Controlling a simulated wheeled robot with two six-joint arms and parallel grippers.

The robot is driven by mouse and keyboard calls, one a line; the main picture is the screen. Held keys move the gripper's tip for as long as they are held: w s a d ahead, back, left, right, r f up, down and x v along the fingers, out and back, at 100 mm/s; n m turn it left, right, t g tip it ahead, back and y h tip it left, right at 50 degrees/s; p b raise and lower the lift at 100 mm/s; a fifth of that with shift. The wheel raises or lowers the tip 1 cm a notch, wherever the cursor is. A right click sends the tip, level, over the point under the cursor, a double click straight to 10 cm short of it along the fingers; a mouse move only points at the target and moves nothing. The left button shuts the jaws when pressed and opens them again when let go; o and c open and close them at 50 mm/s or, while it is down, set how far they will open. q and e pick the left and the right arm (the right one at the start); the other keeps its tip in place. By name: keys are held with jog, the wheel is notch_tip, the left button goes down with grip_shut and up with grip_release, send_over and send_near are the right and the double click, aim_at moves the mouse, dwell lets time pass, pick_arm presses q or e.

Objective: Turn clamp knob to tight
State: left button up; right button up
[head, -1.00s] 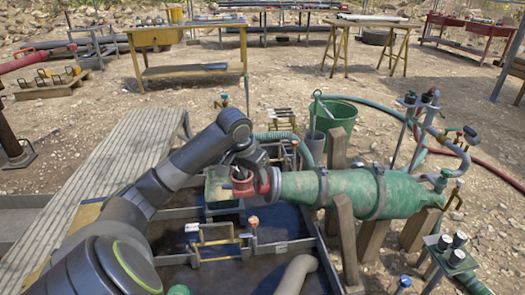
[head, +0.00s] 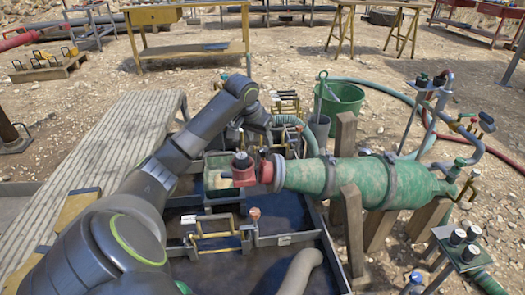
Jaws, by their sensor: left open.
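A red clamp fitting (head: 243,175) sits at the left end of the mottled green cylinder (head: 330,175). A dark, round knob (head: 240,158) is on top of it. I cannot read how tight the knob is. My left gripper (head: 263,143) is open, pointing down just behind and to the right of the knob. It appears apart from the knob, and its fingertips are small and partly hard to make out. My right gripper is not in view.
A yellow-railed frame (head: 215,235) and an orange-capped post (head: 254,214) stand in front of the fitting. A green bucket (head: 342,103) and grey pipework (head: 440,110) stand behind and right. A slatted walkway (head: 110,165) lies left.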

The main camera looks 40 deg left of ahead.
aim_at(264, 150)
pick_arm(q)
jog(key=shift+b+x, duration=0.5)
jog(key=shift+x, duration=2.25)
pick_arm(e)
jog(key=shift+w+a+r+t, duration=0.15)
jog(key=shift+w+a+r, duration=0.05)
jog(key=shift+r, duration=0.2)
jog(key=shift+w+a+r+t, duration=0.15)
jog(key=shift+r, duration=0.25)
pick_arm(q)
jog(key=c, duration=1)
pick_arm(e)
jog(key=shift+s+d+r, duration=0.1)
